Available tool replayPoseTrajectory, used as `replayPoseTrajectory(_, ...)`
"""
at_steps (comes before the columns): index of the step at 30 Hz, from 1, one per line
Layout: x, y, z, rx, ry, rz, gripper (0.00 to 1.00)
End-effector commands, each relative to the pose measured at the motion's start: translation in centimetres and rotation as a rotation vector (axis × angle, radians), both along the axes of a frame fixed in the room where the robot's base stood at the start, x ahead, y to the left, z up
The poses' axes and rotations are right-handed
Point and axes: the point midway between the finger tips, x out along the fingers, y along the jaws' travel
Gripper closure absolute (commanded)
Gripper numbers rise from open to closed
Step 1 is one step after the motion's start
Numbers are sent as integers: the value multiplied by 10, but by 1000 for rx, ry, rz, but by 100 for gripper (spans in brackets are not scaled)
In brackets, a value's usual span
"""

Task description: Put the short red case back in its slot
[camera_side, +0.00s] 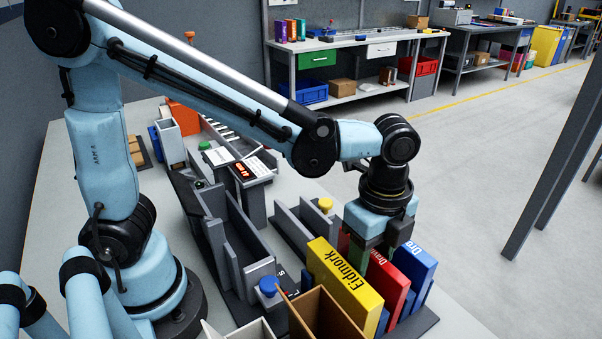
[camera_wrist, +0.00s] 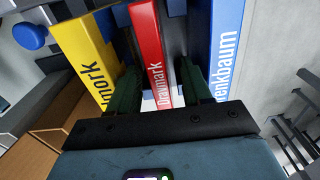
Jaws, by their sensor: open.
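A red case (camera_side: 391,281) lettered "Drawmark" stands upright between a yellow case (camera_side: 343,278) and a blue case (camera_side: 417,268) in the side view. In the wrist view the red case (camera_wrist: 151,55) shows its narrow lettered side, with the yellow case (camera_wrist: 84,52) to its left and the blue case (camera_wrist: 226,42) to its right. My gripper (camera_side: 383,241) is over the row, pointing down. In the wrist view my gripper's (camera_wrist: 158,88) dark fingers are apart, one on each side of the red case. Contact cannot be told. No empty slot is clearly visible.
The cases stand on a dark base (camera_side: 421,325). An open brown box (camera_side: 325,316) and a blue round knob (camera_side: 269,285) are near the yellow case. Grey dividers (camera_side: 295,228) and a yellow knob (camera_side: 325,204) lie behind. Open floor is to the right.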

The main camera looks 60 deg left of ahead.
Motion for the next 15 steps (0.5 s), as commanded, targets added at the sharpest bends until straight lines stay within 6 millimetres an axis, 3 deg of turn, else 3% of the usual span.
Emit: replayPoseTrajectory(15, 0, 0, 80, 0, 0, 0, 51)
